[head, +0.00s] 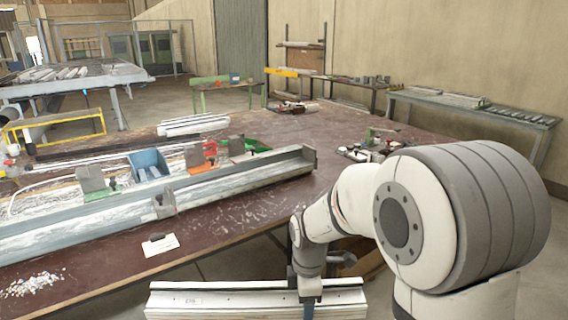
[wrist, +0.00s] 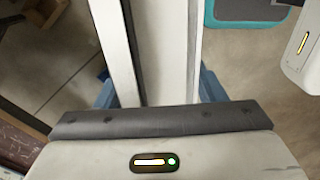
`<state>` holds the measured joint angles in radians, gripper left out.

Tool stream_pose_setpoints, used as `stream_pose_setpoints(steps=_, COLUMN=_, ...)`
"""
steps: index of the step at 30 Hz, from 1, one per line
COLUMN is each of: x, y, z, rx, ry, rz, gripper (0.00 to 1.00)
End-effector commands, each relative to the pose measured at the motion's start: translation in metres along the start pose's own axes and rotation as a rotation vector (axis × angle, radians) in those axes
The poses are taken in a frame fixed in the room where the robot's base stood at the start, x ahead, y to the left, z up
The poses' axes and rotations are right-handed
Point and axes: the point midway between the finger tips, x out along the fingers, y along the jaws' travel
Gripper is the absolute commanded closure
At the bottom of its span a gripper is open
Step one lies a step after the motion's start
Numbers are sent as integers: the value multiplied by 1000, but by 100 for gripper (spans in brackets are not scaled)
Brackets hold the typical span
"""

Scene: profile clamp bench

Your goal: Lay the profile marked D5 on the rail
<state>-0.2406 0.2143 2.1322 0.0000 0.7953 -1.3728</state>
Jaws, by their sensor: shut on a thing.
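A long white profile (head: 255,301) with a small label that seems to read D5 is in the low front of the head view, in front of the bench edge. In the wrist view the profile (wrist: 165,50) runs up between the two blue fingers of my gripper (wrist: 158,90). The grey rail (head: 90,226) lies along the bench, beyond and to the left of the profile, and the two are apart. The profile's lower edge is cut off by the frame.
A stack of pale profiles (head: 193,124) lies farther back. Small tools (head: 366,150) lie at the right end.

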Motion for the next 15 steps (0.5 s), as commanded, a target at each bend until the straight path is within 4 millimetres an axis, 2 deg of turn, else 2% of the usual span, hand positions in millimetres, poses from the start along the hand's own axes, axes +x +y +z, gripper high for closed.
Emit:
stream_pose_setpoints(steps=6, x=41, y=23, z=27, rx=451, ry=-1, rz=-2, gripper=80)
stream_pose_setpoints(steps=15, x=100, y=44, z=67, rx=1083, ry=-1, rz=-1, gripper=80)
